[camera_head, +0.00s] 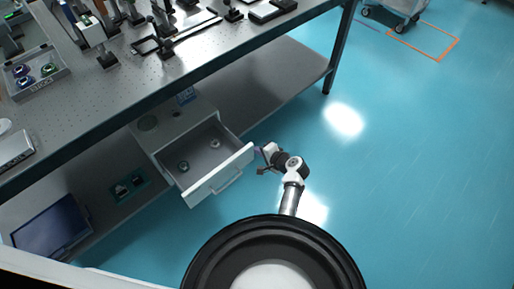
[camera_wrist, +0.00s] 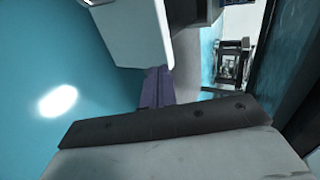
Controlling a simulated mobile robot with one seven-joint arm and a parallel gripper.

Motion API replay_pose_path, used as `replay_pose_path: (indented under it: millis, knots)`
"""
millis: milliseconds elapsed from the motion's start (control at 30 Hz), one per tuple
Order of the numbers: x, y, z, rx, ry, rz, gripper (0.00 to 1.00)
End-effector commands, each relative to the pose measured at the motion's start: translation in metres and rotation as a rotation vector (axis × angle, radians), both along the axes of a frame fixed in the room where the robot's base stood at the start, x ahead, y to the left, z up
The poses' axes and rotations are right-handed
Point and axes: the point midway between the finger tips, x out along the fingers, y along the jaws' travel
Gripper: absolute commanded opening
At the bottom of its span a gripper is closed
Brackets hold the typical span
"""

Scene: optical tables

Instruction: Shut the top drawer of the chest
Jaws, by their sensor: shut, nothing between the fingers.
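The white chest (camera_head: 163,125) stands on the shelf beneath the optical table. Its top drawer (camera_head: 218,178) is pulled well out, with a handle on its front and a couple of small round items inside. My gripper (camera_head: 258,152) is at the right end of the drawer front, close to its edge. In the wrist view, the purple fingers of my gripper (camera_wrist: 154,88) are together and empty, beside the white drawer front (camera_wrist: 132,32). I cannot tell whether they touch it. The lower part of the chest is hidden by the open drawer.
The optical table (camera_head: 130,85) overhangs the chest and carries several instruments and a tray (camera_head: 38,84). A laptop-like dark panel (camera_head: 50,228) and a teal tray (camera_head: 143,181) lie on the shelf at left. The blue floor (camera_head: 400,160) at right is clear.

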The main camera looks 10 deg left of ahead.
Motion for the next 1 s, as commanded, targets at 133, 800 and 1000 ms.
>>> replay_pose_path:
  millis: [133,800,1000]
  knots:
    - [0.007,0.009,0.001,0.001,0.001,0.0,0.0]
    - [0.02,0.026,-0.002,-0.001,-0.001,0.002,0.0]
    - [0.045,0.059,-0.004,-0.001,-0.003,0.005,0.0]
